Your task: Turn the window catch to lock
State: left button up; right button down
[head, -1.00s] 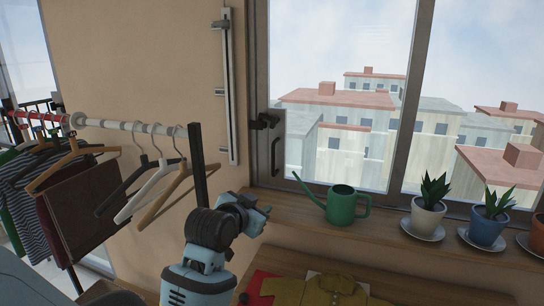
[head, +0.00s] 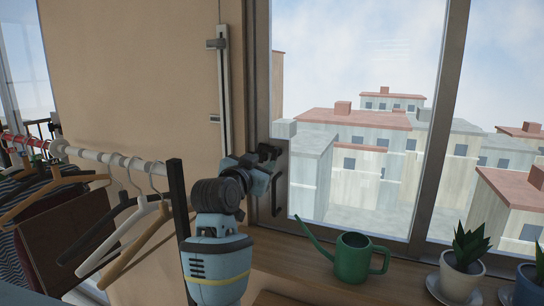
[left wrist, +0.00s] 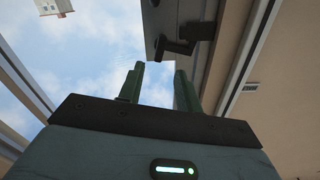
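The window catch (head: 268,151) is a small dark fitting on the window frame, partly hidden by my left gripper (head: 262,164) in the head view. In the left wrist view the dark catch (left wrist: 177,47) hangs from a grey plate, beyond the fingertips and a little right of the gap's middle. My left gripper (left wrist: 158,67) is open, with clear space between its two greenish fingers. I see no contact between the fingers and the catch. My right gripper is in neither view.
Below the catch is a dark pull handle (head: 276,192). A green watering can (head: 352,259) and potted plants (head: 463,262) stand on the sill. A clothes rail (head: 100,154) with hangers is on the left, close to my left arm.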

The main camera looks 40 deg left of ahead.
aim_at(274, 155)
pick_arm(q)
jog(key=shift+x, duration=3.5)
jog(key=shift+f, duration=0.1)
grip_shut()
